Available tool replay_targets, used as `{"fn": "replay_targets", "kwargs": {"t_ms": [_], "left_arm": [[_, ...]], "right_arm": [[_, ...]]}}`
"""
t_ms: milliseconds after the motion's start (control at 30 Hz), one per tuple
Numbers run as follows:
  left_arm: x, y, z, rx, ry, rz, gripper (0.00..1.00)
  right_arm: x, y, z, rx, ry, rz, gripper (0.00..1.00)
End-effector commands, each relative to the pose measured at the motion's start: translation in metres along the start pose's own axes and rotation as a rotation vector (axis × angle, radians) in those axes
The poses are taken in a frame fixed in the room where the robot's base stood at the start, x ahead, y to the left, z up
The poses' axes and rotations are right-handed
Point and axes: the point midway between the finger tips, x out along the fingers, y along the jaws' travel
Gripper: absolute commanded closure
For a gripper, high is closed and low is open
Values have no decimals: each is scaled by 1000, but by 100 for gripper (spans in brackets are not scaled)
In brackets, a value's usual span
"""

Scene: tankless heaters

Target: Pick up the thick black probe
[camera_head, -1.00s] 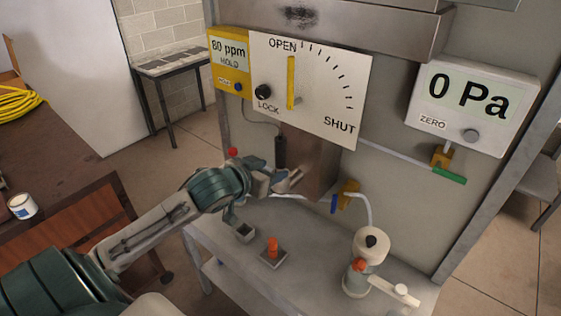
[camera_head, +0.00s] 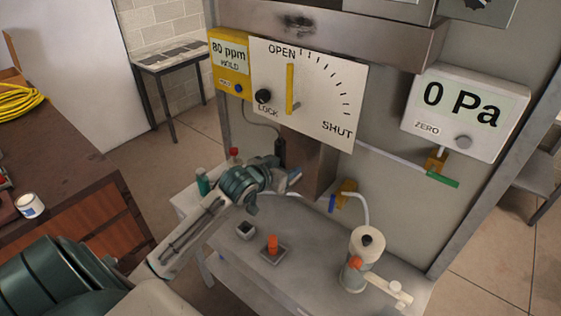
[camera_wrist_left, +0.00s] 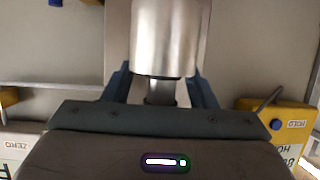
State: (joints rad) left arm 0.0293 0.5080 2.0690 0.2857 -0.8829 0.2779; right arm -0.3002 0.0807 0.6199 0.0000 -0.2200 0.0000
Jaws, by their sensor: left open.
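The black probe (camera_head: 279,149) hangs upright below the yellow meter (camera_head: 230,62), with a thin cable between them, in front of the panel. My left gripper (camera_head: 290,180) is open, just below and right of the probe's lower end; its fingers are partly hidden behind the wrist. In the left wrist view, the two blue fingers (camera_wrist_left: 161,88) stand apart on either side of a shiny metal cylinder with a narrow dark stem. I cannot tell whether this is the probe or whether the fingers touch it. My right gripper is out of view.
A brown duct (camera_head: 312,158) stands behind my gripper. The grey bench (camera_head: 310,262) holds a small dark cup (camera_head: 245,230), an orange knob on a base (camera_head: 272,246) and a white cylinder (camera_head: 361,262). A green bottle (camera_head: 202,181) stands left of my wrist.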

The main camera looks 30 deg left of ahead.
Motion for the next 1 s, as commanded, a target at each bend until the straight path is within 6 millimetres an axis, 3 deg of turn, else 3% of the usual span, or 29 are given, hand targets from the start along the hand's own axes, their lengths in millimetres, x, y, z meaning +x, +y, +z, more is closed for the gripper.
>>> {"fn": "replay_targets", "kwargs": {"t_ms": [167, 400, 433, 767, 1000], "left_arm": [[0, 0, 0, 0, 0, 0, 50], [0, 0, 0, 0, 0, 0, 97], [0, 0, 0, -1, 0, 0, 99], [0, -1, -4, 0, 2, 0, 100], [1, -7, -29, 1, 7, -1, 100]], "right_arm": [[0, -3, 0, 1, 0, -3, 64], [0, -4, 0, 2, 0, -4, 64], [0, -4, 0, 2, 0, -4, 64], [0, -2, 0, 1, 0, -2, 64], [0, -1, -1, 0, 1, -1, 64]]}}
